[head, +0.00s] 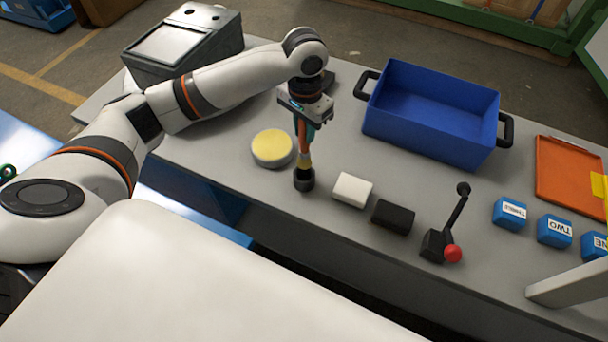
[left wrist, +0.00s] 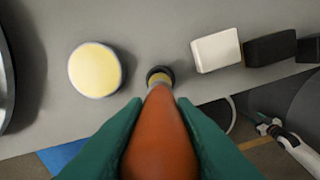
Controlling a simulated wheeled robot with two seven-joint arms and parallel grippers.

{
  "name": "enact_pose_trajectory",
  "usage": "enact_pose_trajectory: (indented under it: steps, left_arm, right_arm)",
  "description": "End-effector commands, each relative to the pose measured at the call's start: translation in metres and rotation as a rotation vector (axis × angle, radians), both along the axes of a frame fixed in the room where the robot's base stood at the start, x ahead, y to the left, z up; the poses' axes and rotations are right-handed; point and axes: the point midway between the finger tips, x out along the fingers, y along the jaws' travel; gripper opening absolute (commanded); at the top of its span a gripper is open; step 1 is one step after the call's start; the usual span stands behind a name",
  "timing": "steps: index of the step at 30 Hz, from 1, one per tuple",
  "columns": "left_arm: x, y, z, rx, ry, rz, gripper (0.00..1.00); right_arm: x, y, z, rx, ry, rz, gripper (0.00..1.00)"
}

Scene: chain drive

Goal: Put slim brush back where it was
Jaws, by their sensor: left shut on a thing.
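The slim brush (head: 304,140) has an orange handle, which fills the lower middle of the left wrist view (left wrist: 160,135). My left gripper (head: 302,122) is shut on that handle, with its green fingers on both sides in the left wrist view (left wrist: 158,125). I cannot tell how far the brush tip sits inside the cup. My right gripper is not in view.
A round yellow-topped pad (head: 272,148) lies left of the cup. A white block (head: 352,190) and a black block (head: 393,217) lie right of it. Further right are a lever (head: 436,243), blue labelled blocks (head: 509,213) and an orange tray (head: 565,170). A blue crate (head: 430,115) stands behind.

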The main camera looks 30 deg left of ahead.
Motion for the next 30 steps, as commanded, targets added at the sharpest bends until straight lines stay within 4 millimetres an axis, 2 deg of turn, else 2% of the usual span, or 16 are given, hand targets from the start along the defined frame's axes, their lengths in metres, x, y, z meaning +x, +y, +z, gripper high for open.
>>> enact_pose_trajectory:
  steps: [6,18,26,27,30]
  left_arm:
    - [-0.001,0.001,-0.04,0.001,0.004,0.0,0.0]
    - [-0.001,0.001,-0.087,0.002,0.003,0.001,0.0]
    - [-0.001,0.0,-0.094,0.001,0.002,-0.001,0.0]
    - [-0.001,0.0,-0.094,0.001,0.002,-0.001,0.29]
    - [-0.001,0.0,-0.094,0.001,0.002,0.0,0.45]
  right_arm:
    - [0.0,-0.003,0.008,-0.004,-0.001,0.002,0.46]
    - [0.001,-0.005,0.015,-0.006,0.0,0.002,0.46]
    - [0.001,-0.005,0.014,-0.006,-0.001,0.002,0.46]
    - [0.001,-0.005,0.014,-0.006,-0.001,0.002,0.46]
    - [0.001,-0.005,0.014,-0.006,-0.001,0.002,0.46]
